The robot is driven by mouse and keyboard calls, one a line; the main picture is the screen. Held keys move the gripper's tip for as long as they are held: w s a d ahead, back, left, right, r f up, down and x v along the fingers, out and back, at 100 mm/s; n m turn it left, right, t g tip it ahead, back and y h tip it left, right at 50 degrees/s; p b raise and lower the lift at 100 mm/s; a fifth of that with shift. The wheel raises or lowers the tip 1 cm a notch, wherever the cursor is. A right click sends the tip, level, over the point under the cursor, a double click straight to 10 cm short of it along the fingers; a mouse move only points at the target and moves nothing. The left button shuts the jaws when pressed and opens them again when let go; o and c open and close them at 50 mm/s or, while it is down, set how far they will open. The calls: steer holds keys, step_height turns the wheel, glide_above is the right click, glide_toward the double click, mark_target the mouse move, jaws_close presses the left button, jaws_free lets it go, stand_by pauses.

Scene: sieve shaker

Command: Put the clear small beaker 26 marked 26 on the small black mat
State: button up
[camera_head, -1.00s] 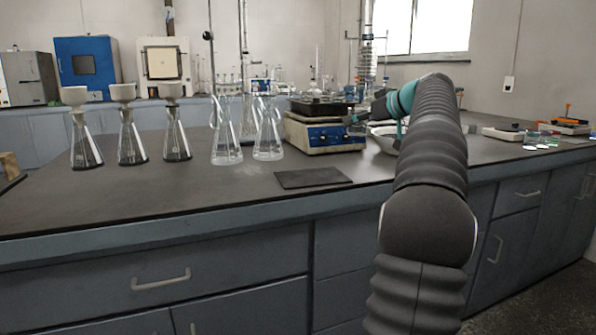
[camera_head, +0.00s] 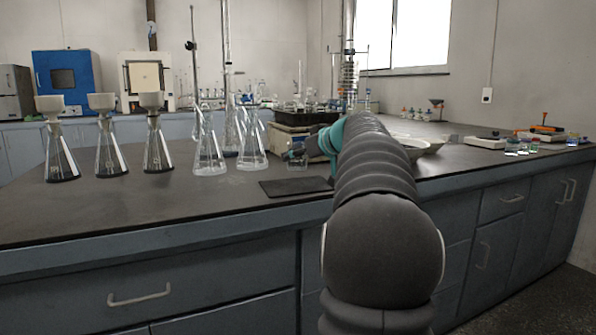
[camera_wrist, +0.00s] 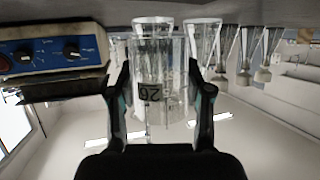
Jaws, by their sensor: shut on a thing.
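The small black mat (camera_head: 292,187) lies flat on the dark bench near its front edge. My gripper (camera_wrist: 160,88) is shut on the clear small beaker 26 (camera_wrist: 155,110), whose label reads 26 in the wrist view. That view appears upside down, with the bench at the top. In the head view my gripper (camera_head: 300,152) is above and behind the mat, in front of the blue-panelled instrument. The beaker is hard to make out there, and my arm covers the mat's right end.
Two clear conical flasks (camera_head: 209,150) stand left of and behind the mat. Several funnel-topped flasks (camera_head: 109,150) stand further left. The instrument with knobs (camera_wrist: 50,48) is close beside my gripper. The bench front left is clear.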

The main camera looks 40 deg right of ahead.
mark_target(304, 165)
steer(key=shift+f+b, duration=0.3)
steer(key=shift+f, duration=1.6)
steer(key=shift+f, duration=0.2)
steer(key=o, duration=1.2)
steer(key=shift+r, duration=0.15)
steer(key=shift+r, duration=0.2)
steer(key=v, duration=1.2)
steer(key=shift+f, duration=0.2)
